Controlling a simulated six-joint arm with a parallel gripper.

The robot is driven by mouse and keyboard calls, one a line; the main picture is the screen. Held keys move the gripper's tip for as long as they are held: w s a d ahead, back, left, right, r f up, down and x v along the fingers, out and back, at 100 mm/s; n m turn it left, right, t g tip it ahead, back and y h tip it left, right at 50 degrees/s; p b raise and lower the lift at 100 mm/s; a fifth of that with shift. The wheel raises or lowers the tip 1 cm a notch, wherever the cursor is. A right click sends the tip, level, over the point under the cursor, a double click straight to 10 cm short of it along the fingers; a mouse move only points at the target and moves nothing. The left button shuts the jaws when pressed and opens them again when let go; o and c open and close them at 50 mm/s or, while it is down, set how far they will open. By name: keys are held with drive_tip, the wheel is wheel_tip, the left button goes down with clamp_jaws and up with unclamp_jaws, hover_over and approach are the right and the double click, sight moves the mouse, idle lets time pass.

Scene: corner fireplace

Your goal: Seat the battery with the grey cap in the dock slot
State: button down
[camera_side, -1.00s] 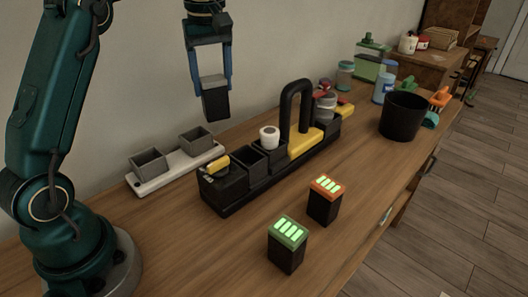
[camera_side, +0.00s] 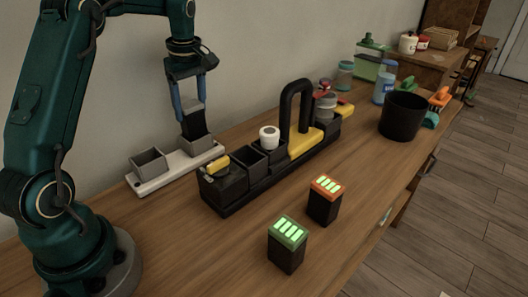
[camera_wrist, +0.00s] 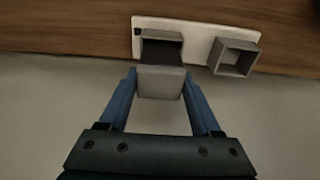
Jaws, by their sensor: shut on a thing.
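The battery with the grey cap (camera_side: 193,104) has a black body and hangs upright in my gripper (camera_side: 190,101). My gripper is shut on it near the cap, with a blue finger on each side. The dock (camera_side: 147,185) is a white base with two square grey slots. The battery's lower end is at the right-hand slot (camera_side: 197,149), overlapping its mouth; how deep it sits is hard to tell. The left slot (camera_side: 148,162) is empty. In the wrist view, the cap (camera_wrist: 160,83) is between my fingers, in line with one slot, beside the empty slot (camera_wrist: 234,58).
A black rack (camera_side: 232,197) with a yellow piece, white roll and black arch stands right of the dock. Batteries with green (camera_side: 288,233) and orange (camera_side: 327,187) caps stand in front. A black bin (camera_side: 402,118) is farther right. The wall is close behind the dock.

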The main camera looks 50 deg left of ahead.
sight(192, 119)
drive_tip(key=shift+f, duration=1.75)
drive_tip(key=shift+c, duration=0.4)
unclamp_jaws()
drive_tip(key=shift+f, duration=0.15)
